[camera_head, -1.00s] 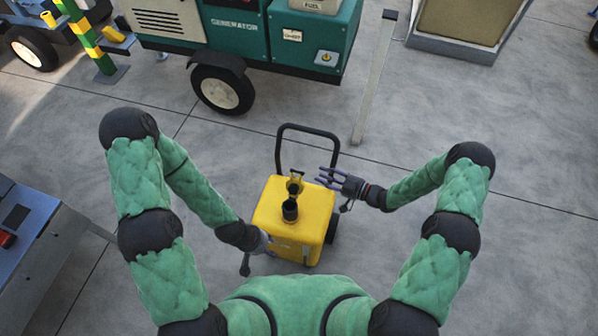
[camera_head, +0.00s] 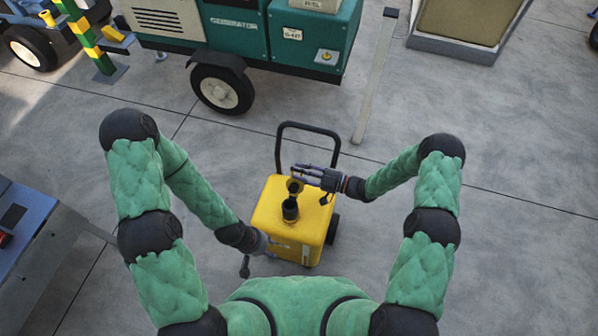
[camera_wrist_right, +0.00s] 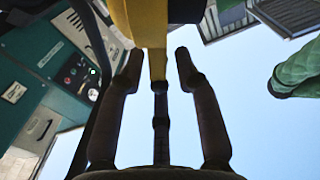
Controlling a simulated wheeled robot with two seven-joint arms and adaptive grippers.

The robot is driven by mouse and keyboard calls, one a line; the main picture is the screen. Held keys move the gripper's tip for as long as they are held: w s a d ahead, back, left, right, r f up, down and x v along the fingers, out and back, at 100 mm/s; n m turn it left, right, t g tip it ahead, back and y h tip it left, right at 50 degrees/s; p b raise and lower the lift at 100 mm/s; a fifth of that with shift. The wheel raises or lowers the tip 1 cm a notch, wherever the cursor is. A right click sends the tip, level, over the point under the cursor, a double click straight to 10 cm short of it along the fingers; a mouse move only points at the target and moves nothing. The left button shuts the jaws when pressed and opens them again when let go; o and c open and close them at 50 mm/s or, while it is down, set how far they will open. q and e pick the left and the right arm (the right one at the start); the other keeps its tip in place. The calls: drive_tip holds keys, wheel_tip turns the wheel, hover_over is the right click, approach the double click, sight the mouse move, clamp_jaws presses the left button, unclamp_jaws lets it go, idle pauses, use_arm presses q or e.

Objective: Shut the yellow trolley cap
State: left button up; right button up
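The yellow trolley (camera_head: 268,215) stands upright on the floor in front of me. Its dark filler neck (camera_head: 290,211) rises from the top. The cap (camera_head: 294,187) stands up behind the neck, tilted off its opening and partly hidden by my right gripper. My right gripper (camera_head: 297,172) is at the cap, coming from the right. In the right wrist view its fingers (camera_wrist_right: 157,62) are spread, with a yellow part (camera_wrist_right: 158,68) between them; I cannot tell if they touch it. My left gripper (camera_head: 262,250) is low at the trolley's near left side, fingers mostly hidden.
The trolley's black handle (camera_head: 308,128) arches up behind the cap, near my right gripper. A green generator (camera_head: 237,35) with a wheel stands further back. A grey post (camera_head: 374,80) rises behind right. A blue-grey unit (camera_head: 30,235) is at left. Floor to the right is clear.

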drive_tip(key=shift+w+a, duration=0.2)
drive_tip(key=shift+a, duration=0.35)
clamp_jaws()
